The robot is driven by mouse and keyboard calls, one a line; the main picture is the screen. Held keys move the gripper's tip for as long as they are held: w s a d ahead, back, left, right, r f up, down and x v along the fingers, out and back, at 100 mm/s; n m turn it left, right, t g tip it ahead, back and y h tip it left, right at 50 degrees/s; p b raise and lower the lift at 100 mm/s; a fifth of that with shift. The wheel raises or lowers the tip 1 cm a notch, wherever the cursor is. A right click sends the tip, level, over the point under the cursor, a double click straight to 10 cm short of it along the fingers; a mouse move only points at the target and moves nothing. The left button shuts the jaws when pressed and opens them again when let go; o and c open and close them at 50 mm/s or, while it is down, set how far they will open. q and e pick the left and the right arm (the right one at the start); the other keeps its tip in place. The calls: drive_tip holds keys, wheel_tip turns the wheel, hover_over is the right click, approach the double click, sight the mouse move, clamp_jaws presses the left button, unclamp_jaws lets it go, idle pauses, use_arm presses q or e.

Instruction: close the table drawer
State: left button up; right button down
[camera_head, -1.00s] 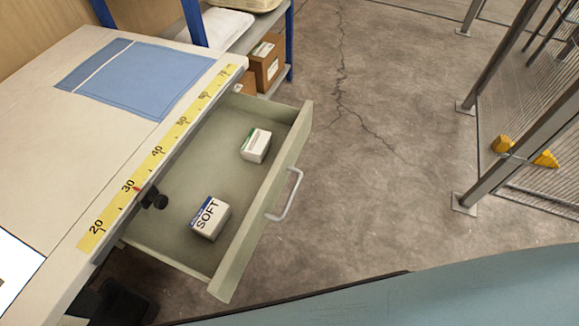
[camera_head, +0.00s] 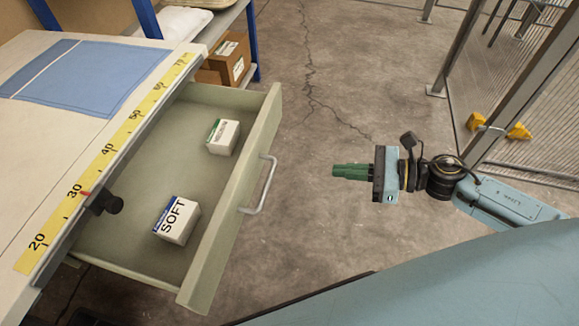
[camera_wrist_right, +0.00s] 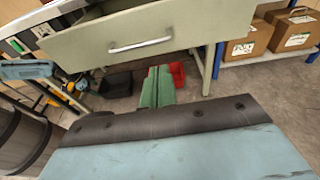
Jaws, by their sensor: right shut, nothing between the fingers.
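The table drawer (camera_head: 232,205) is pulled out from the table and stands open in the head view. Its silver handle (camera_head: 262,185) is on the front panel. The drawer front (camera_wrist_right: 150,38) and handle (camera_wrist_right: 140,45) also show in the right wrist view. My right gripper (camera_head: 336,171) has green fingers shut together, empty, pointing left toward the drawer. It is to the right of the handle and apart from it. Its fingers (camera_wrist_right: 158,82) also show in the wrist view, below the handle. My left gripper is out of view.
Two boxes lie in the drawer, one marked SOFT (camera_head: 177,221) and one with a green edge (camera_head: 223,137). A black knob (camera_head: 108,202) sits at the table edge. Cardboard boxes (camera_head: 226,59) stand on a shelf behind. The floor (camera_head: 320,110) between gripper and drawer is clear.

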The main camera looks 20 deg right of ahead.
drive_tip(key=x, duration=1.2)
drive_tip(key=shift+w, duration=0.2)
drive_tip(key=shift+a, duration=0.2)
